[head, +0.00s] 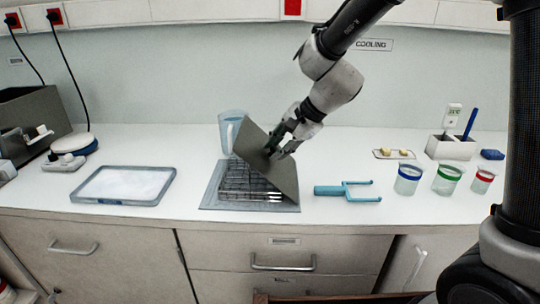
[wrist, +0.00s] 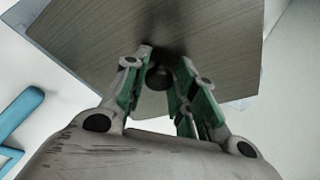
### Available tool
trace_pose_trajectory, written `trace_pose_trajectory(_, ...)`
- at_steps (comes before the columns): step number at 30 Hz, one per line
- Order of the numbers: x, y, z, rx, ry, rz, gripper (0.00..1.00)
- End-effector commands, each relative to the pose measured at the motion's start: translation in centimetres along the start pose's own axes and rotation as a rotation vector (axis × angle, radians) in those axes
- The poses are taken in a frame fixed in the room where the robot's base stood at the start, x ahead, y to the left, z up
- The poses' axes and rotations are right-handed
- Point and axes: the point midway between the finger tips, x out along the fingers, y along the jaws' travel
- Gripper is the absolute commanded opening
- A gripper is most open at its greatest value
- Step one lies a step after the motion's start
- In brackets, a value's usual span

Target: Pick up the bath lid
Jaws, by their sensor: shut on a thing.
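The bath lid (head: 264,163) is a flat grey-brown plate, tilted steeply above the bath (head: 209,197) in the middle of the counter. My gripper (head: 279,146) is shut on the dark knob of the lid. In the wrist view my gripper (wrist: 162,78) has its green-padded fingers on either side of the round dark knob, and the lid (wrist: 190,35) fills the top. The bath's grey rim and a metal rack inside show below and left of the lid. The lid hides the bath's right part. I cannot tell whether the lid's lower edge touches the bath.
A blue two-pronged tool (head: 345,191) lies right of the bath. A clear jug (head: 232,128) stands behind it. A shallow tray (head: 123,184) lies to the left. Blue-, green- and red-banded beakers (head: 408,180) stand at right. Counter between tray and bath is clear.

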Motion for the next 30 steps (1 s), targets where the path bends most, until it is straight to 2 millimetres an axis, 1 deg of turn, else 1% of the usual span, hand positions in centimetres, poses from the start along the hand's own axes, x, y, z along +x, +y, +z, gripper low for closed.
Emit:
trace_pose_trajectory(4,-0.1,-0.1,0.1,-0.001,0.0,-0.002,0.06)
trace_pose_trajectory(7,-0.9,-0.7,0.3,-0.003,0.0,-0.004,0.06)
trace_pose_trajectory(15,-5.4,-3.6,1.9,-0.004,-0.001,-0.006,0.06)
trace_pose_trajectory(18,-6.8,-4.5,2.4,-0.003,0.0,-0.004,0.06)
trace_pose_trajectory(24,-8.9,-5.9,3.2,-0.002,-0.001,-0.003,0.06)
trace_pose_trajectory(30,-10.2,-6.7,3.6,-0.001,-0.001,-0.002,0.06)
